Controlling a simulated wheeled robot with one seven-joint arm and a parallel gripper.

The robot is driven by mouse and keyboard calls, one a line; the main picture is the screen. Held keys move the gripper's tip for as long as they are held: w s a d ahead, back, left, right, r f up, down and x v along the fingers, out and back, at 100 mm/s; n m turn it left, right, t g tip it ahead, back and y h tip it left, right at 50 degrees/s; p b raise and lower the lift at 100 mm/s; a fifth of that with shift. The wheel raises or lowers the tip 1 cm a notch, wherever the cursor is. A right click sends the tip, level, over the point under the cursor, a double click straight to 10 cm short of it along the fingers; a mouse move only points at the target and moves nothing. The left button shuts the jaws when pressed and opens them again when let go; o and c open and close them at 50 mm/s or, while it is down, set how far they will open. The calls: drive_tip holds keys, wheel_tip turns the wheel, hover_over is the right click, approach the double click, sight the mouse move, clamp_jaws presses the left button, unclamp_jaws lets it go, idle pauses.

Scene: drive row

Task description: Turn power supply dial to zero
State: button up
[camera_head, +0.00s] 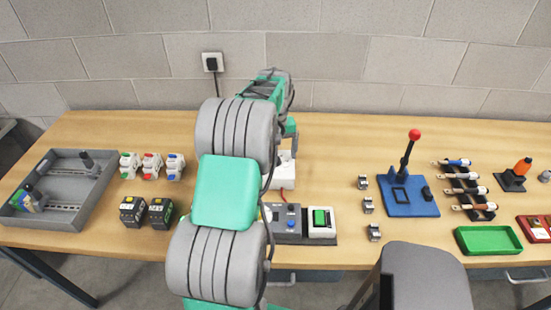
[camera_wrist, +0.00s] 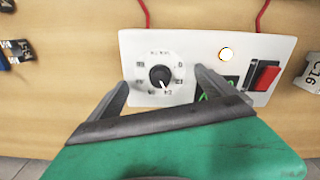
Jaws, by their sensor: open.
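The power supply is a white panel (camera_wrist: 205,50) in the wrist view. It has a round black dial (camera_wrist: 160,77) ringed by printed marks. A white pointer line on the dial points to the lower right of the picture; the numbers are too small to read surely. My gripper (camera_wrist: 162,78) is open, with one finger on each side of the dial. I cannot tell whether the fingers touch it. The right finger partly covers a dark display with green digits (camera_wrist: 204,97). In the head view the white power supply (camera_head: 285,172) is mostly hidden behind my arm.
Red wires (camera_wrist: 262,16) leave the panel. Nearby stand a test station (camera_head: 320,222), several small breakers (camera_head: 152,166), a grey tray (camera_head: 62,180) and a blue lever press (camera_head: 407,193).

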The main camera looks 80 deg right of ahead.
drive_tip(key=shift+r+p, duration=2.2)
drive_tip(key=shift+r, duration=1.25)
drive_tip(key=shift+f, duration=0.1)
drive_tip(key=shift+d+f+n+b, duration=0.1)
drive_tip(key=shift+f+n+b, duration=0.15)
drive_tip(key=shift+b, duration=0.65)
drive_tip(key=shift+n+b, duration=0.45)
drive_tip(key=shift+b, duration=0.6)
drive_tip(key=r+n+b, duration=0.1)
drive_tip(key=n+b, duration=0.1)
drive_tip(key=shift+r+b, duration=0.1)
drive_tip(key=shift+b, duration=0.25)
drive_tip(key=b, duration=0.4)
hover_over(276, 159)
wheel_tip(276, 159, down, 4)
drive_tip(key=shift+d+f, duration=0.1)
drive_tip(key=shift+f, duration=0.55)
